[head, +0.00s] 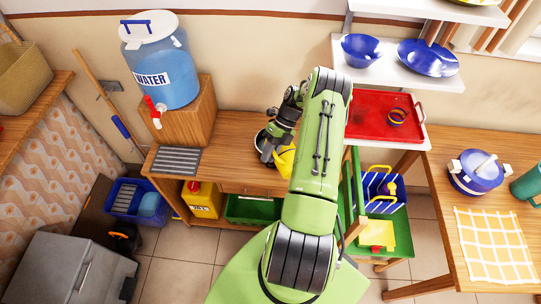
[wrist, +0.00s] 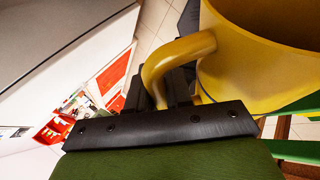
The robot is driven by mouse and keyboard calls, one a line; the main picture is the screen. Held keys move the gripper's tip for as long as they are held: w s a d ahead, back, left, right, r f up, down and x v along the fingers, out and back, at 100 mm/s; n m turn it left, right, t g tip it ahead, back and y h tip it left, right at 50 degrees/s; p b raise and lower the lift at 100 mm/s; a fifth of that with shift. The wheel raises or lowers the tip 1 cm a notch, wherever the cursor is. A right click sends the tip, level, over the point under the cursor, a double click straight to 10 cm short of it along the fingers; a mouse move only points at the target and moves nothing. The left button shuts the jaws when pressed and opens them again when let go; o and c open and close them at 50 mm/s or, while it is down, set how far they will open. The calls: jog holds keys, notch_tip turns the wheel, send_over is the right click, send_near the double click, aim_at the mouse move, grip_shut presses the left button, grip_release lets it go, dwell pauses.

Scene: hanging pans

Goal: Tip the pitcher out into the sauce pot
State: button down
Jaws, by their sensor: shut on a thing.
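The yellow pitcher (head: 285,161) is partly hidden behind my green arm in the head view. In the wrist view the pitcher (wrist: 265,45) fills the upper right, with its curved handle (wrist: 178,50) at my gripper. My gripper (wrist: 172,88) is shut on that handle. In the head view my gripper (head: 268,150) is over the wooden counter, left of my forearm. A blue and white pot (head: 478,172), perhaps the sauce pot, stands on the right table with a pale piece on top. I cannot tell what the pitcher holds.
A teal mug (head: 527,186) and a yellow checked cloth (head: 495,245) are on the right table. A red tray (head: 380,118) lies between counter and table. A water jug (head: 162,70) stands on a wooden block at left. Blue bowls sit on the shelf (head: 400,68) above.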

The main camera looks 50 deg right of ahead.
jog(key=shift+w+d+r+m+g+y+b, duration=0.15)
jog(key=shift+w+d+m+g+y+b, duration=0.15)
jog(key=shift+w+g+b, duration=0.3)
jog(key=shift+w+r, duration=0.2)
dwell(1.4)
